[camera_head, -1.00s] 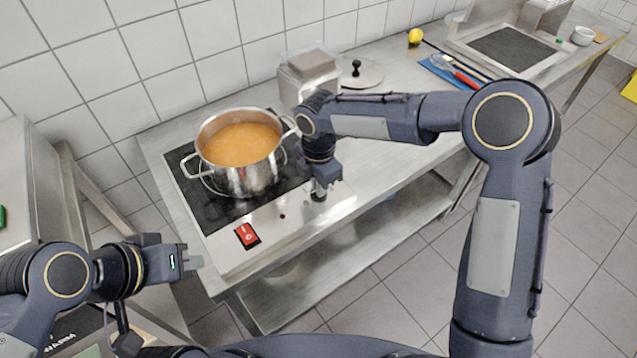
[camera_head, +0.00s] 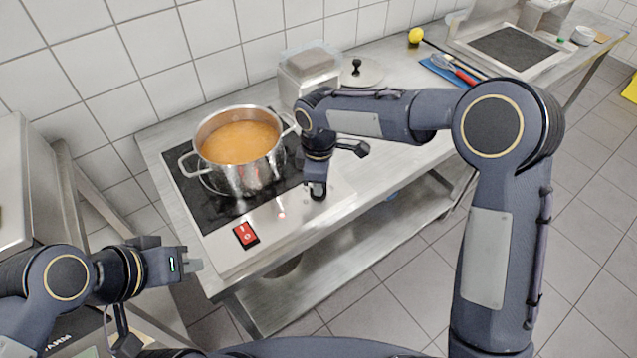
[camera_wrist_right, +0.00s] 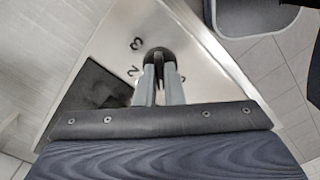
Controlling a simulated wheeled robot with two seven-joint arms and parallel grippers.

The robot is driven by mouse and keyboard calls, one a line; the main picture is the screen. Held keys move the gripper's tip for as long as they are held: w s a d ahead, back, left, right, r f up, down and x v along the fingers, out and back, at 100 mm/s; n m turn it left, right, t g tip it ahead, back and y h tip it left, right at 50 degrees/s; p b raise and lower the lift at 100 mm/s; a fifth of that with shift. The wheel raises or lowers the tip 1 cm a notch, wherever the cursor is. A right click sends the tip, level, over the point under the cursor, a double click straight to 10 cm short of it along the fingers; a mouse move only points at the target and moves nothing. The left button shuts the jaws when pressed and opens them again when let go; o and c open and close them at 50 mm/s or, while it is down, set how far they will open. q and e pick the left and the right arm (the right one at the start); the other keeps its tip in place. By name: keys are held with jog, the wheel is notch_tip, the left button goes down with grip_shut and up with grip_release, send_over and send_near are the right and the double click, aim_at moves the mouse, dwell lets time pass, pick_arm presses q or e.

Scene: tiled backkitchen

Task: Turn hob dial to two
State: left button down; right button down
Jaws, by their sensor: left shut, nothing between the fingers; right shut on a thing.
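The hob dial (camera_head: 318,191) is a small black knob on the front steel strip of the hob. My right gripper (camera_head: 316,187) points down on it and is shut on it. In the right wrist view, the dial (camera_wrist_right: 158,54) shows between the fingertips of my right gripper (camera_wrist_right: 159,70), with the marks 3 and 2 on the steel to its left. Another mark at its right is partly hidden by a finger. The dial's pointer cannot be made out. My left gripper (camera_head: 196,265) is shut and empty, in front of the hob at lower left.
A steel pot (camera_head: 240,178) of orange soup stands on the black hob (camera_head: 205,207). A red switch (camera_head: 246,235) sits on the front strip. A clear container (camera_head: 308,70) and a lid (camera_head: 361,72) stand behind my right arm. Utensils lie on a blue cloth (camera_head: 437,69).

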jog(key=m, duration=0.4)
jog(key=shift+m, duration=0.4)
jog(key=m, duration=0.3)
jog(key=shift+m+b, duration=0.3)
jog(key=shift+b, duration=0.1)
jog(key=m, duration=0.3)
jog(key=shift+m, duration=2)
jog(key=c, duration=1.5)
grip_release()
jog(key=shift+c, duration=0.2)
